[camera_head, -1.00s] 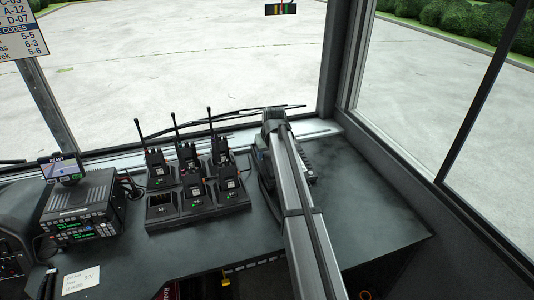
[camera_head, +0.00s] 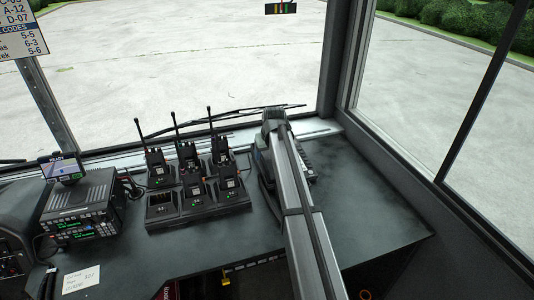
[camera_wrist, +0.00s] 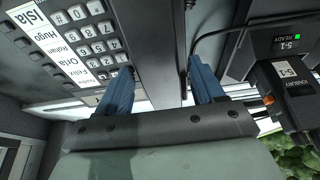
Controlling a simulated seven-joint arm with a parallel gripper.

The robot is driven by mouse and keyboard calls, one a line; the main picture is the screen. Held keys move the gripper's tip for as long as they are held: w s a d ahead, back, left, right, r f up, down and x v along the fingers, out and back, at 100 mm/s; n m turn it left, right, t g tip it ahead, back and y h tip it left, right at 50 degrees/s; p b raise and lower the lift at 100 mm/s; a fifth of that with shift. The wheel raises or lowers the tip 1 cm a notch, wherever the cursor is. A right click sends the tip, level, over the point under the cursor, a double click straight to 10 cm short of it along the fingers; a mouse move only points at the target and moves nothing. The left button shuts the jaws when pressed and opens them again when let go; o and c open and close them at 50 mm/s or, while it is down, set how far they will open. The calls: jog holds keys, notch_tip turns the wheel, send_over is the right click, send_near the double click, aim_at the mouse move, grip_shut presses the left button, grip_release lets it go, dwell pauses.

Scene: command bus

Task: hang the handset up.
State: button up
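A desk phone (camera_head: 307,160) stands on the dark desk, right of the radio chargers, partly hidden behind my arm in the head view. In the wrist view its keypad and name labels (camera_wrist: 95,35) fill the upper left. My gripper (camera_wrist: 162,85) shows there with two blue fingers set apart, close to the phone. A dark grey long surface (camera_wrist: 160,50) runs between the fingers. I cannot tell whether it is the handset or the phone's body, nor whether the fingers press on it. In the head view my arm hides the fingers and the handset cannot be made out.
A charger bank (camera_head: 200,204) with several upright radios stands left of my arm. A radio unit with a small screen (camera_head: 85,205) is further left. A paper note (camera_head: 81,280) lies at the front. The windows and sill bound the desk behind. The desk right of my arm is clear.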

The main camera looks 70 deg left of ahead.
jog(key=shift+o, duration=0.8)
jog(key=v, duration=1.3)
jog(key=shift+r, duration=0.4)
jog(key=shift+d, duration=0.1)
